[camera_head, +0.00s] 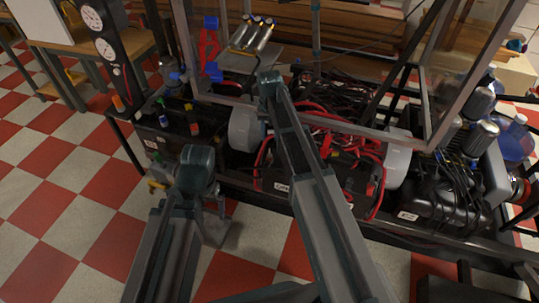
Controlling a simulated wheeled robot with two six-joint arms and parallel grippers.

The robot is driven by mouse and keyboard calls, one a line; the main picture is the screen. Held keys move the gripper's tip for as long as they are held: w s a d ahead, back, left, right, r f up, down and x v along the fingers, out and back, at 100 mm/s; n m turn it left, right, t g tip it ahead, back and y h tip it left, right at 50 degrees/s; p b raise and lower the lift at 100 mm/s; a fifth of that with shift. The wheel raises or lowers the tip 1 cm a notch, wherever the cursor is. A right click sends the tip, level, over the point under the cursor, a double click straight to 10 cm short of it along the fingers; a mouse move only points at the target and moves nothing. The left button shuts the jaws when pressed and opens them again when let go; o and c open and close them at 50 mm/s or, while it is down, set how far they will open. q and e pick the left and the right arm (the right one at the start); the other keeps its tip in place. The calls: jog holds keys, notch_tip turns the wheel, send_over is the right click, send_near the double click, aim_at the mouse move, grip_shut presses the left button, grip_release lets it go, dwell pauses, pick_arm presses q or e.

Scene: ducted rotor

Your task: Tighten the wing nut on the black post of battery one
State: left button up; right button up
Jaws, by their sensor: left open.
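Black battery-like boxes stand on the low dark rack. One (285,184) with a white label is near the middle, with red cables above it. Another black box (160,146) with coloured knobs is at the left. I cannot tell which is battery one. The black post and its wing nut are too small or hidden to make out. My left gripper (212,208) points down in front of the rack, partly behind its wrist, open and apparently empty. My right gripper (270,88) reaches over the rack's back part; its fingers are hidden by its wrist.
Metal frame bars (185,45) rise around the rack. Red cables (345,150) and white cylinders (398,158) crowd the middle. A black machine (440,190) and a blue bottle (515,140) are at the right. The checkered floor (75,170) is clear at the left.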

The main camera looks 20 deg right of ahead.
aim_at(270, 154)
notch_tip(270, 154, down, 8)
jog(key=b, duration=0.7)
jog(key=shift+f, duration=0.25)
grip_shut()
